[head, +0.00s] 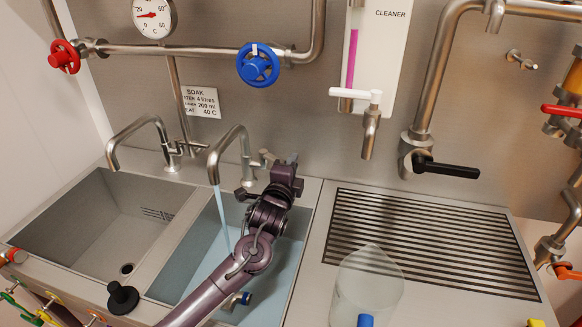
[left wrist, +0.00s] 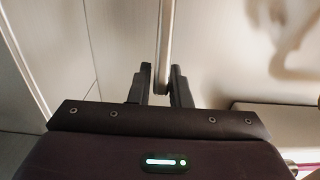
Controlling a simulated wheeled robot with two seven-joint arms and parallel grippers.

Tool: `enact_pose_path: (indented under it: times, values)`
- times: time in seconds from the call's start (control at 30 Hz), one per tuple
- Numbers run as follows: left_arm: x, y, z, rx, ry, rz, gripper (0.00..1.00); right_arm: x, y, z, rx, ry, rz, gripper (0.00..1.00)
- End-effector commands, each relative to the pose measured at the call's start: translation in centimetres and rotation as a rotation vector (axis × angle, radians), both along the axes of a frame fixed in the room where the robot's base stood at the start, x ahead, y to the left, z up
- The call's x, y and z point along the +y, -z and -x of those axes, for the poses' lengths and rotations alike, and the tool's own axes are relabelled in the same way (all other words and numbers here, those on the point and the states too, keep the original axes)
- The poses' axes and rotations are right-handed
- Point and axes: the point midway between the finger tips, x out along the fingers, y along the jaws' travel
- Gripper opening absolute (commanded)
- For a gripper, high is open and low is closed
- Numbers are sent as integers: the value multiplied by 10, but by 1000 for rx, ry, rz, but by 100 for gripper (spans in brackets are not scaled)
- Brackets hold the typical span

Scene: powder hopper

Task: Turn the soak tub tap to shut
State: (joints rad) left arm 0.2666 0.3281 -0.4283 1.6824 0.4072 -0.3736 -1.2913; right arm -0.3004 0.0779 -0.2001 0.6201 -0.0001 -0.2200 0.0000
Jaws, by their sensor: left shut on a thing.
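The soak tub (head: 305,225) is the right-hand basin and holds bluish water. Its tap (head: 232,137) has a curved metal spout, and a stream of water (head: 216,200) runs from it into the tub. My left gripper (head: 289,163) is at the tap's base on the right, where the short lever (head: 266,156) is partly hidden by it. In the left wrist view, the two dark fingers of my left gripper (left wrist: 162,85) are closed around a slim metal bar (left wrist: 165,45), which looks like the tap lever. My right gripper is out of view.
An empty left basin (head: 90,225) with its own tap (head: 140,125) is beside the tub. A black plug (head: 122,297) sits on the front rim. A slatted drainer (head: 440,240) and clear jug (head: 385,290) are at right. A blue valve wheel (head: 258,65) and cleaner dispenser (head: 375,45) are above.

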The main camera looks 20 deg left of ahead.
Motion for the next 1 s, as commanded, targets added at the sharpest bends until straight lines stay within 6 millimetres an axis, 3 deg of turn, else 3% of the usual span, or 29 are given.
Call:
enact_pose_path:
  times: [0.23,0.63,0.9,0.93,1.0]
  values:
    - [1,-4,-18,-9,-9,2,1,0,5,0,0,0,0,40]
    - [2,-4,-22,-9,-11,2,1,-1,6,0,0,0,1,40]
    - [4,-4,-41,-10,-12,0,1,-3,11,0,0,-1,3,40]
    - [4,-5,-40,-10,-12,0,20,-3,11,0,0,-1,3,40]
    - [3,-4,-40,-8,-10,1,29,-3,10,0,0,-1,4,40]
